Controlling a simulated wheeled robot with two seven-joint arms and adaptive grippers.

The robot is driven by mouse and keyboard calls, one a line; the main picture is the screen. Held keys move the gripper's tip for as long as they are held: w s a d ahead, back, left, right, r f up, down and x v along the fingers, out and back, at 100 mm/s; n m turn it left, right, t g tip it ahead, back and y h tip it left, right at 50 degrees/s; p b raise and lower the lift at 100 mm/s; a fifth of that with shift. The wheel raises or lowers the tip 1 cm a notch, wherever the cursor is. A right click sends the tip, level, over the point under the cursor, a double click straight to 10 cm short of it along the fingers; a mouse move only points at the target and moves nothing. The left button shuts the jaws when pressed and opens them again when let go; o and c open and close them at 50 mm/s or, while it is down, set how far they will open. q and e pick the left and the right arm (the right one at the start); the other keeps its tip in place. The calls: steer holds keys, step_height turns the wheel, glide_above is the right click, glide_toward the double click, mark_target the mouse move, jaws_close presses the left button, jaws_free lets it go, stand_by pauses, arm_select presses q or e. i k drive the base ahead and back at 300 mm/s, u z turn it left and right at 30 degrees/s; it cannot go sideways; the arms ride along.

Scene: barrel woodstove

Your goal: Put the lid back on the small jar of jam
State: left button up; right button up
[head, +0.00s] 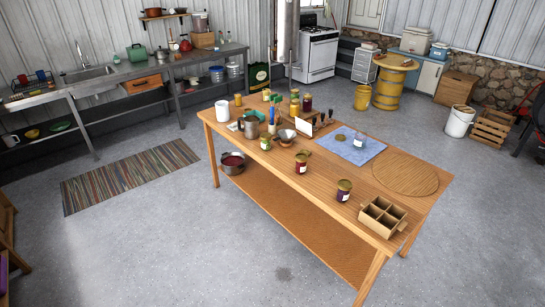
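Several jars stand on the long wooden table (400,214). A red jar with a pale label (301,163) and a dark purple jar with a gold-coloured top (344,191) stand towards the front edge. A small, pale jar-like item (359,140) is on the blue cloth (366,151). A small flat round item, possibly a lid (340,137), lies to its left on the cloth. Another small jar with a white label (265,142) stands near the left front edge. I cannot tell for sure which is the jam jar without its lid. Neither gripper shows in the head view.
A metal bowl (286,137), a white card (303,126), bottles and a white canister (222,111) crowd the left end. Open floor surrounds the table.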

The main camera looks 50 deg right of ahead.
mark_target(301, 167)
steer(key=z, duration=0.25)
steer(key=i, duration=1.35)
steer(key=z, duration=1.65)
steer(key=i, duration=1)
steer(key=z, duration=0.9)
